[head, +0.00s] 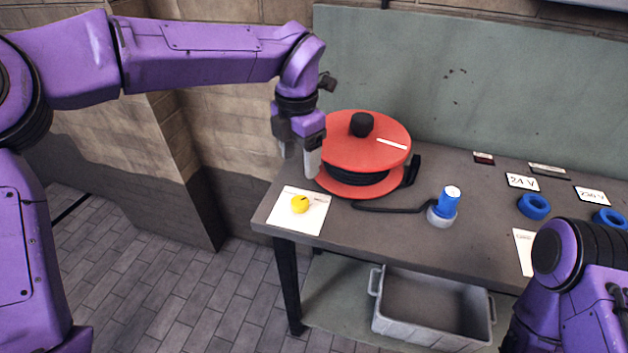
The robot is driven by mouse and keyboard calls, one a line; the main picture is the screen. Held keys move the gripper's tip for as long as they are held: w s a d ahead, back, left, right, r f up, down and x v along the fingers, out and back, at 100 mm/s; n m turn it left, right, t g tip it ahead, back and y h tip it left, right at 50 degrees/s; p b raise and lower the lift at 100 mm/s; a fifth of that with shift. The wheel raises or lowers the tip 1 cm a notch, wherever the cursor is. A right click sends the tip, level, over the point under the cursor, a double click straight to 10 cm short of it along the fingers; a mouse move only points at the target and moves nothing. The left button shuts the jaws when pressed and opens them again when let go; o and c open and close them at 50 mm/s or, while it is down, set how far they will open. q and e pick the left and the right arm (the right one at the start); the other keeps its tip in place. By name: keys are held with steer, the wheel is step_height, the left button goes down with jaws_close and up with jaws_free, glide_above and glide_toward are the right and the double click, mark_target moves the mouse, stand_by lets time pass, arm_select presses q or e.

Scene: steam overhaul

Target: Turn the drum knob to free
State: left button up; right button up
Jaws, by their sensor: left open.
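A red cable drum (340,150) stands on the bench with dark cable wound between its two red discs. A black round knob (362,123) sits on top of the drum. My left gripper (300,160) points down, open, at the drum's left side, above and behind the yellow knob. I cannot tell whether it touches the drum. My right arm shows at the lower right, its gripper out of the frame.
A blue plug (448,200) with a pale base stands on the bench (385,228), a cable running to it from the drum. Blue rings (534,206) lie by the label reading 24 V (522,182). A grey crate (432,337) sits below the bench. The wall closes the back.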

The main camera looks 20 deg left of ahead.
mark_target(299, 201)
arm_select(q)
steer(key=f, duration=0.3)
steer(key=s+f, duration=0.1)
steer(key=f, duration=0.6)
steer(key=shift+s+f, duration=0.15)
steer(key=shift+f, duration=0.1)
steer(key=shift+a, duration=0.1)
steer(key=c, duration=1.1)
steer(key=shift+o, duration=0.2)
